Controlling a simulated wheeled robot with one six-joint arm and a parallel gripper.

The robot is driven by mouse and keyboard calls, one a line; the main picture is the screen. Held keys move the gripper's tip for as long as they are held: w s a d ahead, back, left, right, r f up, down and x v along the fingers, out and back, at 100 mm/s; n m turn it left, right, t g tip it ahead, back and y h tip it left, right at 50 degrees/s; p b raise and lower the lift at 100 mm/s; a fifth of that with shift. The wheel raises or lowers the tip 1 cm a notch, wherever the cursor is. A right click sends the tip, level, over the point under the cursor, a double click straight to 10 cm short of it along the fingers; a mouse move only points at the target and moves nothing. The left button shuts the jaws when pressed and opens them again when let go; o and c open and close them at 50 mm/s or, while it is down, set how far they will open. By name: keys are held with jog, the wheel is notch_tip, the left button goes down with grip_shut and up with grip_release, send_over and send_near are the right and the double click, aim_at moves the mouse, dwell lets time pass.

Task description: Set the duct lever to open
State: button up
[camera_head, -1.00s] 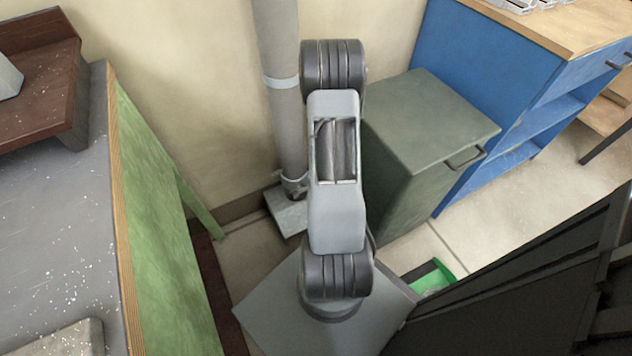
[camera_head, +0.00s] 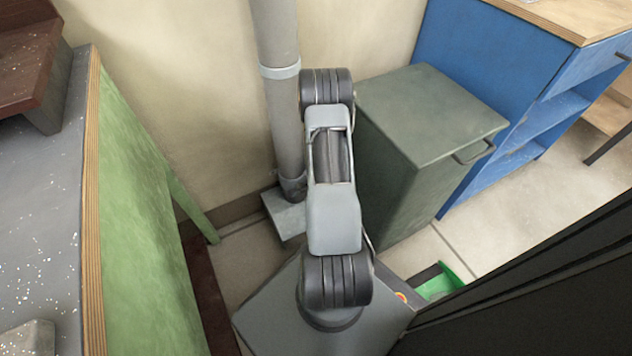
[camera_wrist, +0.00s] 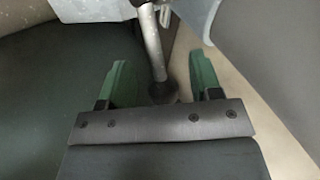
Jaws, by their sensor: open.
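A grey duct pipe (camera_head: 276,95) with a pale collar stands upright against the wall in the head view, just left of my arm. Its lower end is at a grey block (camera_head: 287,214) on the floor. No lever can be made out on it. My gripper (camera_wrist: 162,78) shows only in the wrist view, with two green fingers apart and nothing held between them. A grey metal post (camera_wrist: 152,45) shows beyond and between the fingers. I cannot tell whether it is the duct pipe.
A green-sided bench (camera_head: 135,230) with a speckled grey top stands at the left. A dark green cabinet (camera_head: 425,110) stands right of my arm, beside a blue shelf unit (camera_head: 465,50). A green object (camera_head: 440,285) lies on the floor at lower right.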

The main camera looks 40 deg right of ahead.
jog(key=shift+w+d+f, duration=0.1)
jog(key=shift+w+f, duration=0.05)
jog(key=shift+f, duration=0.1)
grip_shut()
dwell(0.5)
